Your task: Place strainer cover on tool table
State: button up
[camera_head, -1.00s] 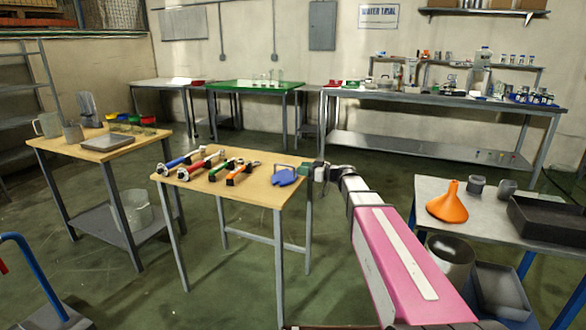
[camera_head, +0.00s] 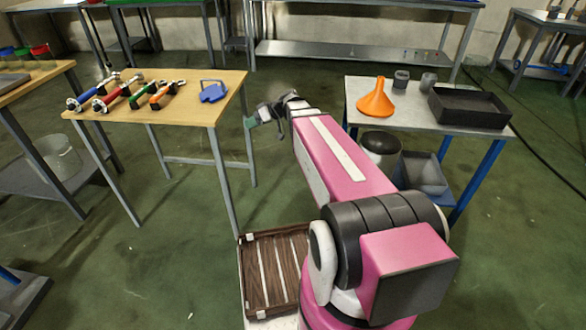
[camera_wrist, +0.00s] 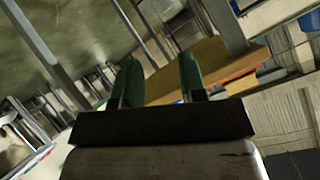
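The strainer cover, which I take to be the flat blue piece with a loop handle (camera_head: 213,91), lies on the wooden top of the tool table (camera_head: 190,80), near its right side. My gripper (camera_head: 249,122) is off the table's right edge, apart from the blue piece. In the wrist view my gripper (camera_wrist: 160,72) has its two green fingers spread with nothing between them. The table's wooden top (camera_wrist: 205,66) shows beyond the fingers there.
Several hand tools (camera_head: 125,92) lie left of the blue piece. To the right, a metal table (camera_head: 360,102) holds an orange funnel (camera_head: 377,99), small grey cups and a black tray (camera_head: 470,107). Open green floor (camera_head: 190,185) lies between the tables.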

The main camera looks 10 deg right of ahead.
jog(key=s+d+f+m+g+h, duration=0.1)
jog(key=s+d+f+m+h, duration=0.3)
jog(key=s, duration=0.4)
jog(key=s+d+f+m+g+h, duration=0.2)
jog(key=s+d+f+m+h, duration=0.3)
jog(key=s+d+f+h, duration=0.2)
jog(key=shift+s+d+f, duration=0.6)
jog(key=shift+s+d, duration=0.05)
jog(key=shift+s, duration=0.5)
